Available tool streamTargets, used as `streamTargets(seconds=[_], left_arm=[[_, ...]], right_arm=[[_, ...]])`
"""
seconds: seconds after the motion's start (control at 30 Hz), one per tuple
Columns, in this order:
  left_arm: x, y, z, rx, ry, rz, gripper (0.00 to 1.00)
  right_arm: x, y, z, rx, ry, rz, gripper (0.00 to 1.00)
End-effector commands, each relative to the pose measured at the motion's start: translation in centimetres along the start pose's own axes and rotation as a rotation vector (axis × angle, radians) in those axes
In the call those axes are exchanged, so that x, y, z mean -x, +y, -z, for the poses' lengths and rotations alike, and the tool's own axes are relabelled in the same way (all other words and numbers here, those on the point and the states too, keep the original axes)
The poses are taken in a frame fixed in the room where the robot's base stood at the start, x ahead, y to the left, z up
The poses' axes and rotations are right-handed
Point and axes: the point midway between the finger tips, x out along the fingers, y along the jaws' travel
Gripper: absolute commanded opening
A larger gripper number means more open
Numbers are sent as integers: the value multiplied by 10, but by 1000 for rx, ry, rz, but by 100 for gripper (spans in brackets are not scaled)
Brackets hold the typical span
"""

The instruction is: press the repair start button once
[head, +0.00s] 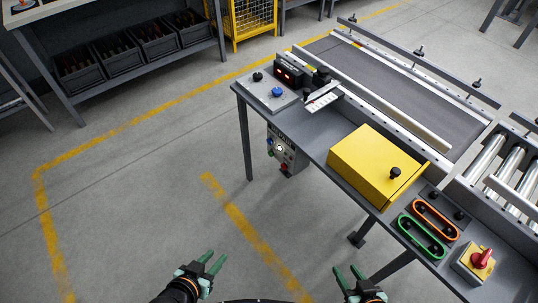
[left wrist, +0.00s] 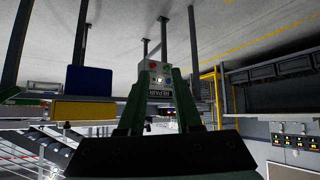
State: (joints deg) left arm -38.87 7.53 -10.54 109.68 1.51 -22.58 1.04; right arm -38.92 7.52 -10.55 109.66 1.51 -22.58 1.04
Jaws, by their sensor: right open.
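A grey control box (head: 287,154) hangs under the near left edge of the workbench. It carries a pale, bright round button (head: 279,149), with small green, blue and red controls around it. The left wrist view shows this box (left wrist: 157,76) upside down, with a plate reading REPAIR; which button is the start button is too small to read. My left gripper (head: 214,261) is open and empty, low in front of the box and well apart from it. My right gripper (head: 347,270) is open and empty, further right, below the bench.
A conveyor (head: 390,85) runs behind. The floor between my grippers and the control box is clear.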

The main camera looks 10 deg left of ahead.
Motion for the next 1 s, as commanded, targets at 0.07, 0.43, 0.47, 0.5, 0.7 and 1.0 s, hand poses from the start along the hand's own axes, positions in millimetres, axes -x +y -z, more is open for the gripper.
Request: streamTargets(seconds=[0.07,0.43,0.47,0.5,0.7,1.0], left_arm=[[0,0,0,0,0,0,23],[0,0,0,0,0,0,0],[0,0,0,1,0,0,0],[0,0,0,0,0,0,0],[0,0,0,1,0,0,0],[0,0,0,1,0,0,0]], right_arm=[[0,0,0,0,0,0,45],[0,0,0,0,0,0,45],[0,0,0,0,0,0,45],[0,0,0,0,0,0,45],[0,0,0,0,0,0,45],[0,0,0,0,0,0,45]])
